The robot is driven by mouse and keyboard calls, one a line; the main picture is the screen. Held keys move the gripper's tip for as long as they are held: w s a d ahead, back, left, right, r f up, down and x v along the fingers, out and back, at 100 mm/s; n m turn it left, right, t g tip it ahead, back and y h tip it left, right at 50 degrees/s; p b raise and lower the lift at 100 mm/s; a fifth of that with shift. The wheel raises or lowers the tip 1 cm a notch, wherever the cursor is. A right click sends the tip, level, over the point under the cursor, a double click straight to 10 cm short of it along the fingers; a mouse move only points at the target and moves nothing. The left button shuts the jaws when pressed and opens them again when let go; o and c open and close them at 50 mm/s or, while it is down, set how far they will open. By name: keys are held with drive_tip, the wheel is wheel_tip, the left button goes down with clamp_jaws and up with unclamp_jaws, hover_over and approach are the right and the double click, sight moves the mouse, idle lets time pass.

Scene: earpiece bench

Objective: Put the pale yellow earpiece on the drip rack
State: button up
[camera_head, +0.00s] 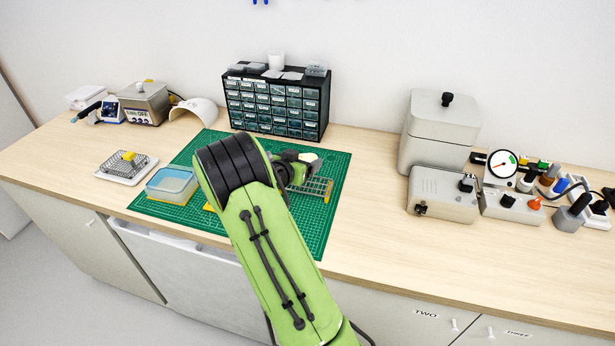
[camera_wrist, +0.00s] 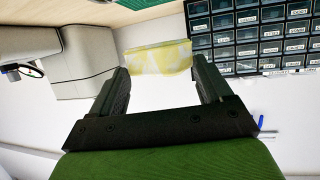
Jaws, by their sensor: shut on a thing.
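The pale yellow earpiece (camera_wrist: 158,57) is between the two fingers of my gripper (camera_wrist: 160,72) in the wrist view, and my gripper is shut on it. In the head view, a small pale part of the earpiece (camera_head: 317,164) shows at the tip of my gripper (camera_head: 308,160). A wire rack, which looks like the drip rack (camera_head: 320,186), stands on the green mat just below the gripper in the picture. My arm hides its left part. The earpiece appears to be above the rack's back edge; I cannot tell the height.
A blue-filled tub (camera_head: 171,185) stands on the green mat (camera_head: 306,236) left of my arm. A wire basket (camera_head: 120,167) with a yellow piece (camera_head: 129,157) sits on a white tray farther left. A drawer cabinet (camera_head: 277,105) stands behind. Grey boxes (camera_head: 440,140) stand at right.

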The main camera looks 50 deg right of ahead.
sight(303, 188)
wheel_tip(303, 188, down, 6)
drive_tip(key=shift+w+f, duration=0.1)
drive_tip(key=shift+d+f+b, duration=0.1)
drive_tip(key=shift+f+b, duration=0.1)
drive_tip(key=shift+b, duration=0.35)
drive_tip(key=o, duration=1.1)
drive_tip(key=shift+r, duration=0.15)
